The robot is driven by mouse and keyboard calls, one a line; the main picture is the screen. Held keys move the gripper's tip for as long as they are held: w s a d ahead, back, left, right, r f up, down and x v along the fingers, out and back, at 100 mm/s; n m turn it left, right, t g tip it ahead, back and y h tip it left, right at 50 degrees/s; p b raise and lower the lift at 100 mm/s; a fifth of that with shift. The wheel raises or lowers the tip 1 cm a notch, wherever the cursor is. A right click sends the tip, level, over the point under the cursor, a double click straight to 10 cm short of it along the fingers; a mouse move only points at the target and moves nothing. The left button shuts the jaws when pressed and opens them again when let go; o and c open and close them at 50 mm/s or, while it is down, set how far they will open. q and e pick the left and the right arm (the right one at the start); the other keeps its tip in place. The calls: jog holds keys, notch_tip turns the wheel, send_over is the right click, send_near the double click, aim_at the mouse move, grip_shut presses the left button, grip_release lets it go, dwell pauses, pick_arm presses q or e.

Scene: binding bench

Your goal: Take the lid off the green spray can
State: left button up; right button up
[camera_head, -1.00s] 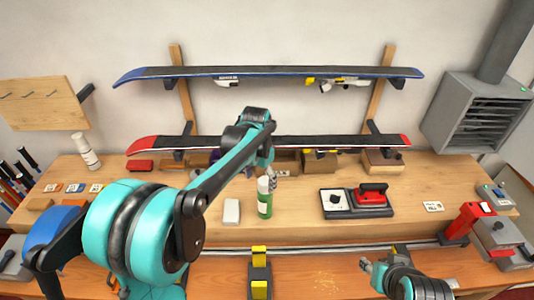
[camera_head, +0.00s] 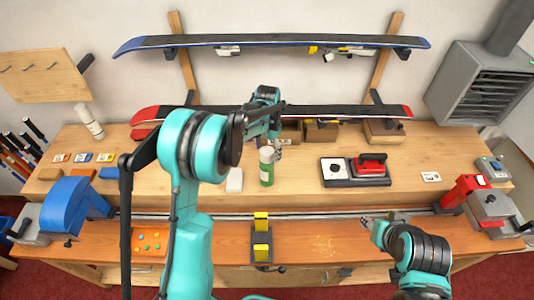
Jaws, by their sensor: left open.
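The green spray can (camera_head: 267,174) stands upright on the wooden bench, near the middle of the head view. Its pale lid (camera_head: 266,155) sits on top. My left gripper (camera_head: 278,153) is open and comes down from above, just right of the lid. It overlaps the can's top edge in the picture, and I cannot tell whether it touches. My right gripper (camera_head: 368,222) is low on the right, over the front of the bench and well away from the can. Its fingers are too small to read.
A white block (camera_head: 235,180) stands close left of the can. A metal rail (camera_head: 330,215) runs along the front, with a yellow-black clamp (camera_head: 262,240).

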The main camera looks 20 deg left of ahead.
pick_arm(q)
jog(key=c, duration=0.8)
jog(key=shift+r, duration=0.1)
